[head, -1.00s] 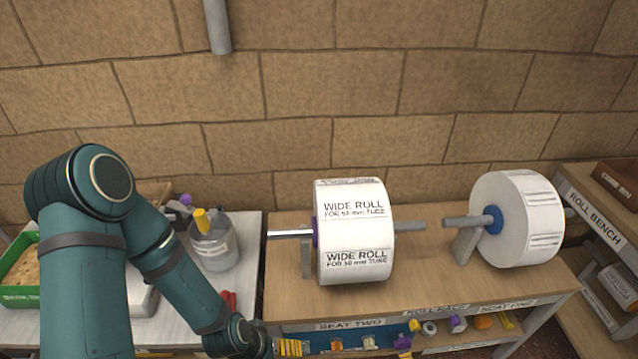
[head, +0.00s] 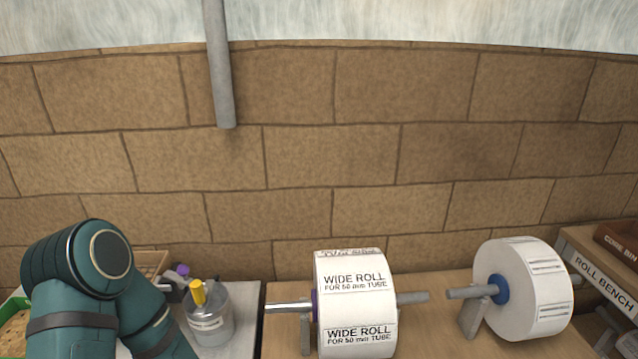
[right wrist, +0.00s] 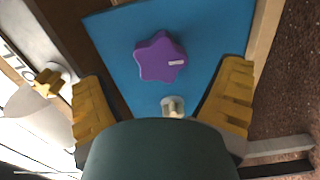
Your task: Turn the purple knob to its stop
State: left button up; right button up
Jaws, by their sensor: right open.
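The purple knob (right wrist: 160,58) shows in the right wrist view, star-shaped with rounded lobes, on a blue panel (right wrist: 215,35). A short white mark on it points to the right. My right gripper (right wrist: 163,72) is open, with one yellow finger on each side of the knob in the picture; neither finger visibly touches it. A small pale metal peg (right wrist: 172,105) stands below the knob in the picture, close to the gripper's dark body. In the head view my left arm shows at the lower left, but its gripper is out of the picture.
A wide paper roll (head: 355,305) and a second roll (head: 525,288) sit on rods over the wooden bench. A yellow knob-like piece (right wrist: 48,82) is left of the fingers in the right wrist view.

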jog(key=shift+w+a, duration=0.15)
jog(key=shift+w, duration=1.55)
jog(key=c, duration=1.2)
jog(key=o, duration=1.2)
jog(key=shift+s, duration=0.15)
